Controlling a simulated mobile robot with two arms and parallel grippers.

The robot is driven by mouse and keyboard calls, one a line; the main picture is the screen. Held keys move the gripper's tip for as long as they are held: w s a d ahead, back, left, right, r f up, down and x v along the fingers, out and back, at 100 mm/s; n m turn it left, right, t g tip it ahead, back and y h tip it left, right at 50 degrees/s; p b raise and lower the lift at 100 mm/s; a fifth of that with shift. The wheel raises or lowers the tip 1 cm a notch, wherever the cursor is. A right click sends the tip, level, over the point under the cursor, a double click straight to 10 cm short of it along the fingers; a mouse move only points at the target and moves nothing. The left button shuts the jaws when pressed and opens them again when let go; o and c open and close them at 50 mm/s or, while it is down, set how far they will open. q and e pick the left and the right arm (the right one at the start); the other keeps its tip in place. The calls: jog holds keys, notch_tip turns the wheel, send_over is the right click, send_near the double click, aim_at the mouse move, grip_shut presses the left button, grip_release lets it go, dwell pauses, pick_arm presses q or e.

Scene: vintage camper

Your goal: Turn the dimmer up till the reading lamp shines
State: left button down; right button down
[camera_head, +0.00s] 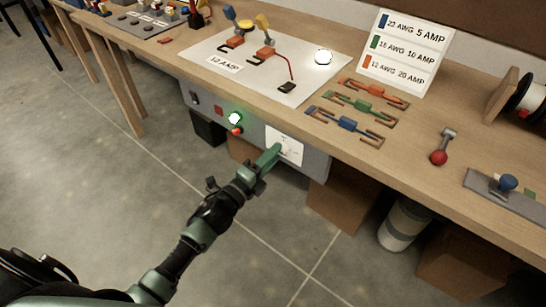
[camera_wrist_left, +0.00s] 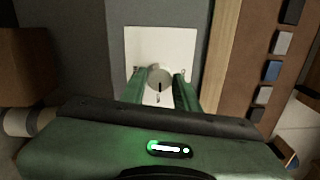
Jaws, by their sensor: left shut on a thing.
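The dimmer's white square plate (camera_head: 291,151) is on the grey panel under the bench's front edge. My left gripper (camera_head: 277,152) reaches it from the lower left and hides most of the knob. In the left wrist view, the plate (camera_wrist_left: 160,40) is straight ahead and the round grey knob (camera_wrist_left: 160,76) with a dark pointer mark sits between the two green fingers, which are shut on it. A round lamp (camera_head: 323,57) on the white board on the bench looks bright white. My right gripper is not in view.
A glowing green indicator (camera_head: 235,118) and a red button (camera_head: 237,131) are left of the plate on the panel. Fuse links, a sign (camera_head: 405,50) and a red-knobbed lever (camera_head: 440,150) are on the bench. Cardboard boxes (camera_head: 340,203) and a white cylinder (camera_head: 404,225) stand below.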

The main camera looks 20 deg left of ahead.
pick_arm(q)
jog(key=shift+m, duration=0.4)
jog(key=shift+f, duration=0.1)
jog(key=c, duration=1.1)
grip_release()
jog(key=shift+o, duration=0.2)
jog(key=v, duration=0.8)
